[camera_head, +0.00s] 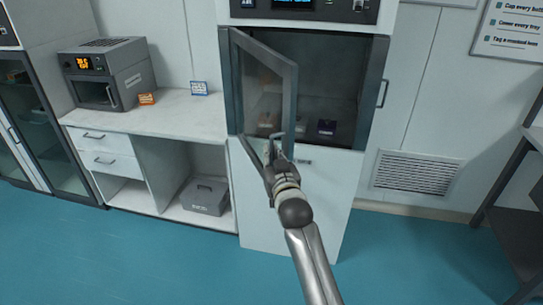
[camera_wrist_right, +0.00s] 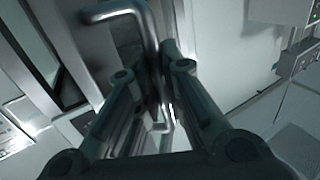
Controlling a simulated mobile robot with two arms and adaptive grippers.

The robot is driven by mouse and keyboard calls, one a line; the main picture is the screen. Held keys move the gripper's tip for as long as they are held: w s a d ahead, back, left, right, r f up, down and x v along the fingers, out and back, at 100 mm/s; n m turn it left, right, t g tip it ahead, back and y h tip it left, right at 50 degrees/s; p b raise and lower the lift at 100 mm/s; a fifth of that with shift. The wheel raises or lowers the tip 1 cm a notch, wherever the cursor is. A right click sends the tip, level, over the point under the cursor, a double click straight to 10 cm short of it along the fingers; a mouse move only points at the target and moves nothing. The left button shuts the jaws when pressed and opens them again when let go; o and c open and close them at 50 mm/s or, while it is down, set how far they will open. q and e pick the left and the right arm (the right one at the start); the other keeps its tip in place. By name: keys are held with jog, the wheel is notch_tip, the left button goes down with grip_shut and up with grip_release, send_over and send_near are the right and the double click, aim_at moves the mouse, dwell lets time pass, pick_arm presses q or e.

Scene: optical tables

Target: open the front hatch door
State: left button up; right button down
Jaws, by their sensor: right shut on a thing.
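The front hatch door (camera_head: 262,92) is a grey-framed glass door on the tall white cabinet (camera_head: 300,200). It is hinged at its left side and stands partly open, swung out toward me. My right gripper (camera_head: 276,152) is at the lower free edge of the door, shut on the door's metal handle. In the right wrist view, the bent bar handle (camera_wrist_right: 112,13) runs down between the two fingers of the right gripper (camera_wrist_right: 154,70). The fingers hide part of the handle. My left gripper is not in view.
Small items (camera_head: 326,127) sit inside the dark cabinet chamber (camera_head: 335,85). Left of it is a white counter (camera_head: 185,112) with an oven-like device (camera_head: 110,75) and a grey box (camera_head: 205,195) below. A dark table (camera_head: 520,215) stands at the right. The blue floor in front is clear.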

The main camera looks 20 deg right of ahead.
jog(key=shift+d, duration=0.2)
jog(key=c, duration=1.5)
grip_release()
jog(key=shift+w+a, duration=0.1)
jog(key=s, duration=0.8)
jog(key=s+a, duration=0.1)
jog(key=s, duration=0.3)
jog(key=shift+c, duration=0.2)
